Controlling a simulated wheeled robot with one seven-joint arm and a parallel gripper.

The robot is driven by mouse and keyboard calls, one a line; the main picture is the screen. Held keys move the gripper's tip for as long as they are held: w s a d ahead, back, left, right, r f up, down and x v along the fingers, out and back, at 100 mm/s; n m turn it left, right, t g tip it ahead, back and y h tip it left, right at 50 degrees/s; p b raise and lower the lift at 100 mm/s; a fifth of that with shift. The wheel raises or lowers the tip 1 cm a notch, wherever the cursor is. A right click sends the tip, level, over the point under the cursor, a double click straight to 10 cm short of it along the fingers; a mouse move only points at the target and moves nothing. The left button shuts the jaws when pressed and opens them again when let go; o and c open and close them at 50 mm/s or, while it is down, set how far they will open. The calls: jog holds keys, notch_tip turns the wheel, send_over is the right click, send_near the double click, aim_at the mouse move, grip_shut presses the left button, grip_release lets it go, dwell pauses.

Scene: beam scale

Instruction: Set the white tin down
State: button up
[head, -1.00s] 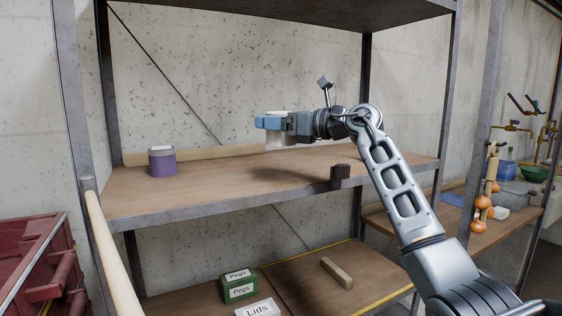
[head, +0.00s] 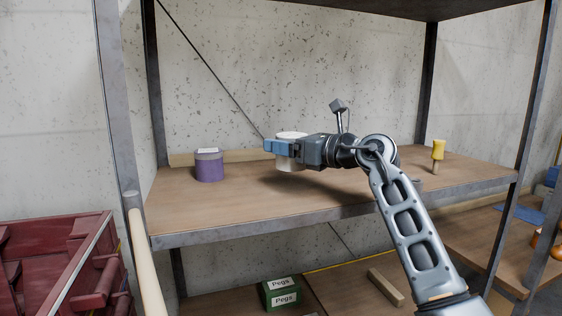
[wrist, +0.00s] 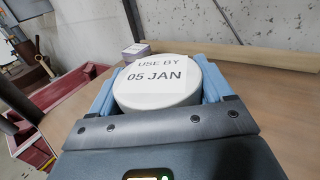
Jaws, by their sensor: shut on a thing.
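The white tin (head: 291,163) is upright in my gripper (head: 280,147), over the upper wooden shelf (head: 230,215). My gripper is shut on it, with the blue fingers on either side. In the wrist view the tin's round lid (wrist: 158,98) shows a label reading "USE BY 05 JAN". The tin's base is at or just above the board; I cannot tell if it touches. A purple tin (head: 209,170) with a pale lid stands to the left on the same shelf, apart from the white tin; it also shows in the wrist view (wrist: 137,51).
A yellow-topped object (head: 438,149) stands at the shelf's right. A wooden strip (head: 182,160) runs along the back. A metal post (head: 112,120) and red bins (head: 50,260) are at left. A green "Pegs" box (head: 281,293) sits below. The shelf's front middle is clear.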

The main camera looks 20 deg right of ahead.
aim_at(279, 167)
jog(key=shift+a+f, duration=0.7)
jog(key=shift+a, duration=0.3)
jog(key=shift+s+f+p, duration=0.1)
jog(key=shift+f+p, duration=0.4)
jog(key=shift+f, duration=1.4)
jog(key=shift+f, duration=0.1)
jog(key=o, duration=1.2)
jog(key=b+v, duration=0.2)
jog(key=v, duration=1)
